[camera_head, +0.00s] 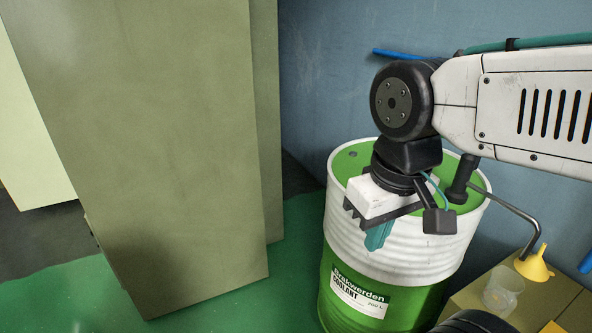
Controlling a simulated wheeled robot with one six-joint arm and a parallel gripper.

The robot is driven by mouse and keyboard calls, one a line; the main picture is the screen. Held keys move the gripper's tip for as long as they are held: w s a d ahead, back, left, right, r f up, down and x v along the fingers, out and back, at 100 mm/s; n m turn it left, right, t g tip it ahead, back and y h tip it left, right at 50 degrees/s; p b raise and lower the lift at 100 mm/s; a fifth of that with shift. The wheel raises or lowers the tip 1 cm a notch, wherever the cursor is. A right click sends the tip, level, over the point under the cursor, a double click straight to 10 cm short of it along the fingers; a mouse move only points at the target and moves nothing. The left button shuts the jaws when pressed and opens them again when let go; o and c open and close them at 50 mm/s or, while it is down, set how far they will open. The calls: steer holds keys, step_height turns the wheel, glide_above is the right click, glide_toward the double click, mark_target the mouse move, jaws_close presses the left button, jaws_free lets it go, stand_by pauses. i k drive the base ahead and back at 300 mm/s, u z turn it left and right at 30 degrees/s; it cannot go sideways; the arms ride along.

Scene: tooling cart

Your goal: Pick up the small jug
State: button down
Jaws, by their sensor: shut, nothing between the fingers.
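A small, clear vessel (503,290), likely the small jug, stands on a tan box top at the lower right. It is see-through and small in view, so I cannot make out a handle. My gripper (378,237) hangs in front of the drum, well to the left of the vessel and higher in the picture. Its teal fingers are together with nothing between them.
A white and green coolant drum (388,262) stands behind my gripper, with a pump and bent metal spout (513,211) on top. A yellow funnel (535,264) sits beside the vessel. A tall olive cabinet (178,170) blocks the left. Some green floor (296,268) is clear.

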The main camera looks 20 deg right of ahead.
mark_target(502, 290)
steer(key=z, duration=1.9)
steer(key=k, duration=1.15)
steer(key=z, duration=0.55)
steer(key=i, duration=0.65)
steer(key=u, duration=0.15)
